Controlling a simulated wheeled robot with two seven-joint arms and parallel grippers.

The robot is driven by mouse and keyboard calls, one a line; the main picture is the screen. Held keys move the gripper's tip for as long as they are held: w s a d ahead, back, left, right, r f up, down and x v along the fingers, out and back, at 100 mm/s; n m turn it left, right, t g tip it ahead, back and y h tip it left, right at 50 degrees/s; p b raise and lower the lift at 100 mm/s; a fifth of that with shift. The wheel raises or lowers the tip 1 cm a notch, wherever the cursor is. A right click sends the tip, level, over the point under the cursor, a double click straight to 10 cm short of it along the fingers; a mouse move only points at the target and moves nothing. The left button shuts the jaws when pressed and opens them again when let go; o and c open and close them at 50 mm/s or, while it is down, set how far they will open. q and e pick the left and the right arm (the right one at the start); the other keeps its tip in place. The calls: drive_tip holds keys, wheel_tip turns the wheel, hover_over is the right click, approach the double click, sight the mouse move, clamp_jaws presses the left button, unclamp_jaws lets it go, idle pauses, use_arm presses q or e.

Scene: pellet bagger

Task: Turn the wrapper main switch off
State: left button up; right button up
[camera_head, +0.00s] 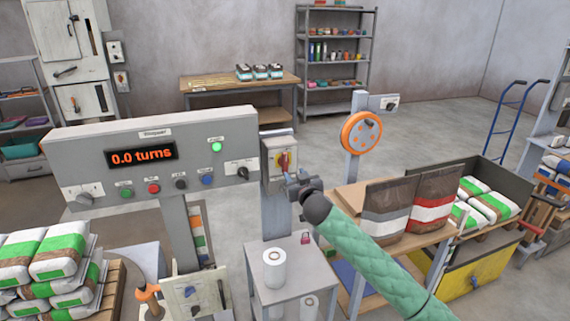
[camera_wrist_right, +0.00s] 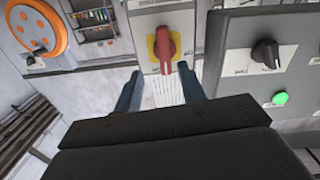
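The main switch is a red rotary handle (camera_head: 284,160) on a yellow plate, on a grey box to the right of the wrapper panel (camera_head: 103,165). The handle looks roughly upright. In the right wrist view the red handle (camera_wrist_right: 165,49) is just beyond my fingertips. My right gripper (camera_head: 289,181) is in front of the switch box, and its fingers (camera_wrist_right: 160,80) are spread with nothing between them. I see no contact with the handle. My left gripper is not in view.
A black selector knob (camera_head: 242,172) sits close left of the switch box. Below is a grey stand (camera_head: 290,262) with a white roll (camera_head: 274,266) and a pink padlock (camera_head: 305,238). An orange handwheel (camera_head: 361,133) stands to the right. Stacked bags (camera_head: 60,249) are at the left.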

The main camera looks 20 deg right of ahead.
sight(286, 163)
drive_tip(key=shift+m+y, duration=0.3)
drive_tip(key=shift+m, duration=0.1)
drive_tip(key=w+p, duration=0.1)
drive_tip(key=w, duration=0.3)
drive_tip(key=w+r+p, duration=0.1)
drive_tip(key=shift+w+a+p, duration=0.3)
drive_tip(key=shift+w, duration=0.1)
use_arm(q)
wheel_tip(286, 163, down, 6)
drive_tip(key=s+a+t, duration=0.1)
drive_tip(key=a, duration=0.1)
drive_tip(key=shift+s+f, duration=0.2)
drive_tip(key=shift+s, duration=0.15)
use_arm(e)
drive_tip(key=shift+w+f, duration=0.15)
drive_tip(key=shift+w, duration=0.7)
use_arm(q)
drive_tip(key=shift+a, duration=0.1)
use_arm(e)
drive_tip(key=shift+c, duration=0.2)
drive_tip(key=c, duration=0.6)
